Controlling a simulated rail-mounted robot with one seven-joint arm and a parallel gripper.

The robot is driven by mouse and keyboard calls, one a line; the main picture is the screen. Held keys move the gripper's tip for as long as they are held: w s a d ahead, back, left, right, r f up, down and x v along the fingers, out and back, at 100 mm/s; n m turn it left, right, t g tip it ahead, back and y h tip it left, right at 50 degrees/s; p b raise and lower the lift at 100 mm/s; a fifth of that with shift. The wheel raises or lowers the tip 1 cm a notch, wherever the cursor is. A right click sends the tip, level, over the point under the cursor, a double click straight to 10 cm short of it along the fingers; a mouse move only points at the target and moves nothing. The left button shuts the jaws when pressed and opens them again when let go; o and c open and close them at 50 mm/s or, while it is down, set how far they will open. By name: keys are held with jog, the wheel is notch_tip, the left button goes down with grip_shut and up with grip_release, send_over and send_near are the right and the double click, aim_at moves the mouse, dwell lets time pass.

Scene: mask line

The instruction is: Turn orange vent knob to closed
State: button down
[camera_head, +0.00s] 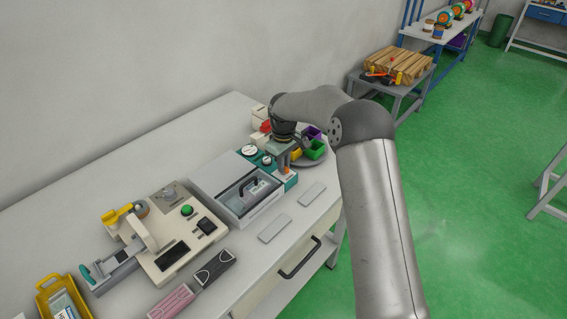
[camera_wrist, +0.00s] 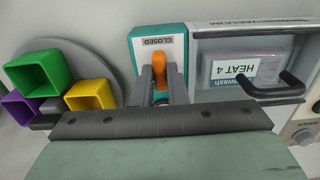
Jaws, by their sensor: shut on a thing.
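The orange vent knob (camera_wrist: 159,68) shows in the wrist view between the fingers of my gripper (camera_wrist: 160,90). The knob is on a teal panel (camera_wrist: 137,50) with a white label (camera_wrist: 159,42) that reads CLOSED. The knob's upper end lies just below this label in the picture. My gripper is shut on the knob, and its fingers and mount hide the lower part of the panel. In the head view my gripper (camera_head: 285,156) reaches down over the teal panel (camera_head: 291,184) at the right end of the bench, and the knob is mostly hidden there.
A grey box with a clear window and black handle (camera_wrist: 273,92) stands right beside the panel in the wrist view. Green (camera_wrist: 38,72), yellow (camera_wrist: 91,95) and purple (camera_wrist: 17,107) square cups sit on a round grey plate (camera_wrist: 88,60) at the left.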

jog(key=m+b, duration=0.2)
jog(key=m, duration=0.1)
jog(key=shift+m, duration=0.3)
jog(key=m+b, duration=0.1)
jog(key=m, duration=0.4)
jog(key=shift+m+b, duration=0.3)
jog(key=m, duration=0.4)
jog(key=shift+r+m, duration=0.1)
jog(key=shift+m, duration=2.3)
jog(key=c, duration=1.4)
grip_release()
jog(key=shift+c, duration=0.2)
